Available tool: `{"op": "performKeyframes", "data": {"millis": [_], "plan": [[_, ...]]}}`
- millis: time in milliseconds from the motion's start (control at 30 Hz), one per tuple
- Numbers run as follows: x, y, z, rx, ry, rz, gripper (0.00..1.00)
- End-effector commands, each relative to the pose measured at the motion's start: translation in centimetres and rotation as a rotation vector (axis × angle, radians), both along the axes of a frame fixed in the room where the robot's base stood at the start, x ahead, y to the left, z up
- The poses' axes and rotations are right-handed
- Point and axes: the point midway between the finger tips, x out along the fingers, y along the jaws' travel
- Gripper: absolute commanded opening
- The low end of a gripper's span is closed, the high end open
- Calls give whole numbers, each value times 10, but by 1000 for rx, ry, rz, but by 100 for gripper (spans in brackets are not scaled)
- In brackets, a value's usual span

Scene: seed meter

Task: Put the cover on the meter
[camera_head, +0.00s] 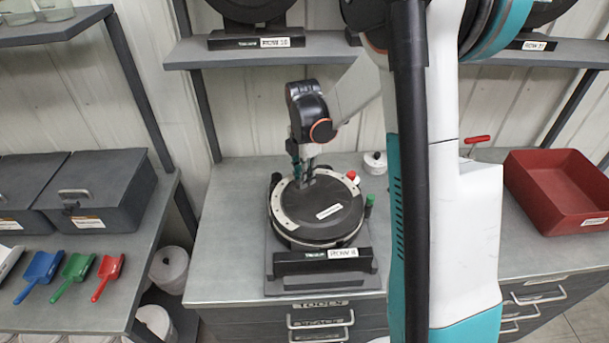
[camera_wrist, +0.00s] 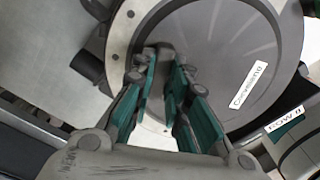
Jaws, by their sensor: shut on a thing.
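The cover (camera_head: 333,199) is a dark grey disc with a white label. It lies over the meter (camera_head: 287,222), a round housing on a stand with a black row plate at its front. A pale bolted ring shows as a crescent along the left side. I cannot tell whether the cover is flush. My gripper (camera_head: 306,180) reaches down at the cover's upper left part. In the wrist view my gripper (camera_wrist: 165,75) has its teal-padded fingers shut on a small grey grip of the cover (camera_wrist: 215,60). The fingers partly hide the grip.
A red knob (camera_head: 351,175) and a green-topped piece (camera_head: 369,204) stand at the meter's right edge. A red tray (camera_head: 560,190) sits on the right bench. Dark bins (camera_head: 100,190) and coloured scoops (camera_head: 75,268) are on the left bench. A shelf (camera_head: 330,50) runs above.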

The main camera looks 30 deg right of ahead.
Motion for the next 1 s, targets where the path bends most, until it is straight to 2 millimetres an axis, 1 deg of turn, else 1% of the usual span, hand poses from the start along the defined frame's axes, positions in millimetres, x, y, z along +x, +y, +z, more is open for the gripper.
{"op": "performKeyframes", "data": {"millis": [133,167,200,267,500,533,833,1000], "plan": [[0,0,0,0,0,0,0],[0,0,0,0,0,0,17],[0,0,0,0,0,0,26],[0,0,0,0,0,0,38],[0,0,0,0,0,0,38],[0,0,0,0,0,0,35],[0,0,0,0,0,0,35],[0,0,5,0,0,0,35]]}}
